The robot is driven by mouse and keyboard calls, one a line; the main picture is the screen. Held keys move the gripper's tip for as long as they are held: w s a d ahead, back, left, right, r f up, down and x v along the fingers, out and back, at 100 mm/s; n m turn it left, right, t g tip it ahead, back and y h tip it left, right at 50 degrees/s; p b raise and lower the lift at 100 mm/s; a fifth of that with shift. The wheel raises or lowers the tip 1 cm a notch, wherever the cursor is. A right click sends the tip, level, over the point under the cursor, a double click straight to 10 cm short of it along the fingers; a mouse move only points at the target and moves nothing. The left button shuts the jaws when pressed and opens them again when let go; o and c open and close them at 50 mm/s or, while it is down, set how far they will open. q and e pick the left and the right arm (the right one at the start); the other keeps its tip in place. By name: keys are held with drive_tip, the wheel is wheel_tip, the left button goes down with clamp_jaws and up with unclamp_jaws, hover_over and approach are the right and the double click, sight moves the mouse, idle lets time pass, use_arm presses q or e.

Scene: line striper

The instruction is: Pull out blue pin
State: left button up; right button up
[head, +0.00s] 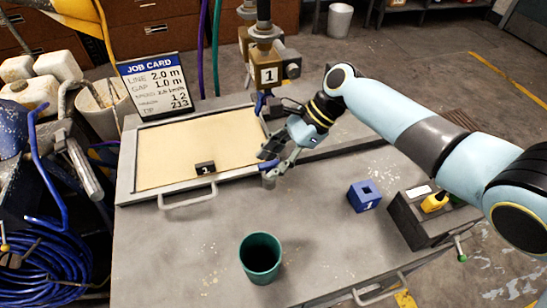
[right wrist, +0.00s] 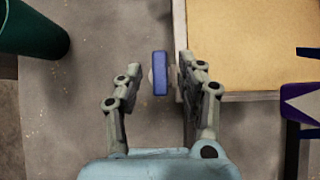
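The blue pin (head: 269,165) shows as a small blue tab at the right edge of the shallow tray (head: 128,178), partly hidden by my right gripper (head: 274,156) in the head view. In the right wrist view, the blue pin (right wrist: 160,73) lies between the two fingertips of my right gripper (right wrist: 160,88). The fingers are spread, with a clear gap between the left finger and the pin. The right finger is close to the pin; I cannot tell whether it touches. A short pale stem joins the pin toward the tray's edge. My left gripper is not in view.
A brass block marked 1 (head: 268,75) hangs behind my right gripper. A black block (head: 205,168) sits on the tray. A blue socket block (head: 364,196), a green cup (head: 260,258) and a dark box (head: 413,220) stand on the bench.

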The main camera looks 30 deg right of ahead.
clamp_jaws()
drive_tip(key=shift+r+p, duration=0.65)
drive_tip(key=shift+p, duration=0.35)
drive_tip(key=shift+r, duration=0.1)
drive_tip(key=shift+r+p, duration=2.75)
drive_tip(key=shift+p, duration=0.55)
